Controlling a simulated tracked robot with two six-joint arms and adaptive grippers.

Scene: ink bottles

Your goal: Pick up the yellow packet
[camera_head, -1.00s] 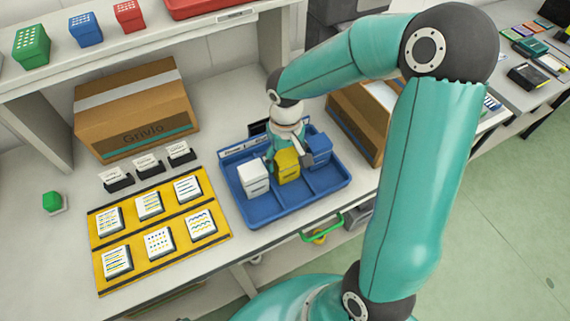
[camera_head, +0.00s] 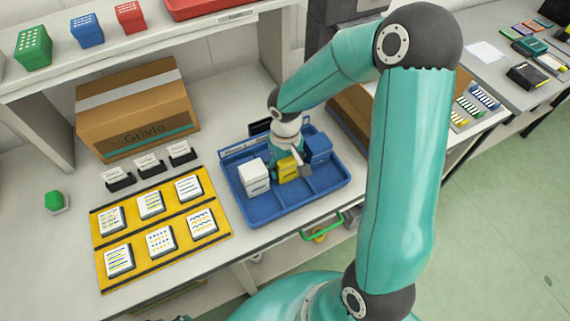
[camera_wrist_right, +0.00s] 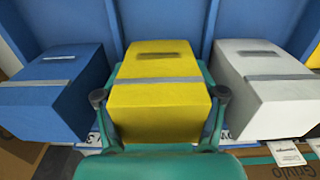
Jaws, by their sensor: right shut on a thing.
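The yellow packet (camera_head: 287,169) sits in the middle compartment of the blue tray (camera_head: 277,212), between a white packet and a blue packet. In the right wrist view the yellow packet (camera_wrist_right: 158,92) lies between the two fingers of my right gripper (camera_wrist_right: 159,108), with a finger against each side. My right gripper (camera_head: 289,162) is shut on it from above. I cannot tell whether the packet is clear of the tray floor. My left gripper is not in view.
The white packet (camera_head: 254,178) and the blue packet (camera_head: 318,150) stand close on either side. A yellow board (camera_head: 160,221) with several labelled tiles lies left of the tray. A cardboard box (camera_head: 136,108) stands behind.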

